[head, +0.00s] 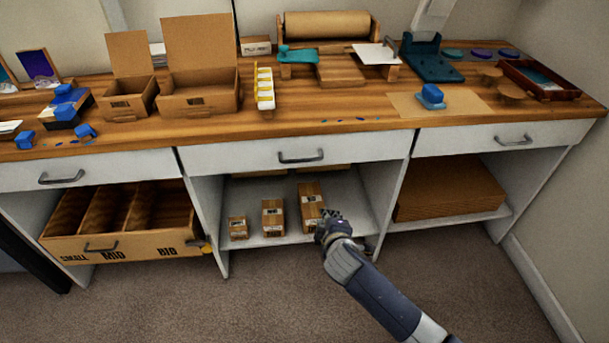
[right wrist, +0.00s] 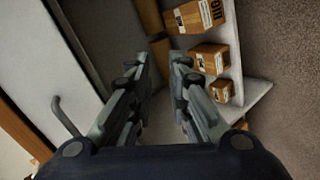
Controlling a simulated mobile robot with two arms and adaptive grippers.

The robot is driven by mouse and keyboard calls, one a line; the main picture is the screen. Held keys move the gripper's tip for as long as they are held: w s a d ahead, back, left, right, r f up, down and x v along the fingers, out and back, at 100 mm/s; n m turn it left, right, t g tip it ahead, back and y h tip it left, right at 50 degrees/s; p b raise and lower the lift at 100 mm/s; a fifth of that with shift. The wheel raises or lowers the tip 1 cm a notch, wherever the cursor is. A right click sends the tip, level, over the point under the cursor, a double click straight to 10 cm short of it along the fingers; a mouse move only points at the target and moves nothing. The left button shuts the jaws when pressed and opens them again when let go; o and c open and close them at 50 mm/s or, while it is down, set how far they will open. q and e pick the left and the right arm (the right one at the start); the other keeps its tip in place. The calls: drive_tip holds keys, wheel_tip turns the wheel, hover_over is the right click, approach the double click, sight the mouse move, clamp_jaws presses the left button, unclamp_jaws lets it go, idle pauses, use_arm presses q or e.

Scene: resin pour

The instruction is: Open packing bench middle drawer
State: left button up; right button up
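The packing bench's middle drawer (head: 240,159) is a white front under the wooden top, closed flush, with a dark bar handle (head: 300,157). A bar handle (right wrist: 66,117) on a white front also shows at the left of the right wrist view. My right gripper (head: 328,224) is below and slightly right of the middle handle, in front of the open shelf and apart from the handle. In the right wrist view its two fingers (right wrist: 164,68) stand apart with nothing seen between them. My left gripper is not in view.
Several small cartons (head: 272,217) stand on the shelf (head: 255,239) behind my right gripper. Closed drawers flank the middle one. A cardboard bin (head: 130,245) sits lower left, and stacked cardboard (head: 450,190) lower right. The bench top (head: 330,125) carries boxes and tools. Carpet in front is clear.

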drive_tip(key=w+a+r+n+t+b, duration=0.1)
drive_tip(key=a+r+n+t+b, duration=0.15)
drive_tip(key=r, duration=0.45)
drive_tip(key=t+b, duration=0.2)
approach(305, 161)
drive_tip(key=shift+n+g+y, duration=0.25)
drive_tip(key=shift+n+y, duration=0.1)
drive_tip(key=shift+y, duration=0.05)
drive_tip(key=b+x, duration=0.1)
drive_tip(key=x, duration=0.3)
drive_tip(key=b+x, duration=0.1)
drive_tip(key=x, duration=0.4)
drive_tip(key=shift+w+d+r, duration=0.1)
drive_tip(key=shift+d+r, duration=0.05)
drive_tip(key=shift+d, duration=0.05)
drive_tip(key=shift+w+b, duration=0.35)
drive_tip(key=shift+w, duration=0.4)
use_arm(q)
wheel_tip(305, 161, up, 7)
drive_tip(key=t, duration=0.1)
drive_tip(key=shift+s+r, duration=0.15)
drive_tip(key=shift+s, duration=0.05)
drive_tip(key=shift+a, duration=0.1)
use_arm(e)
clamp_jaws()
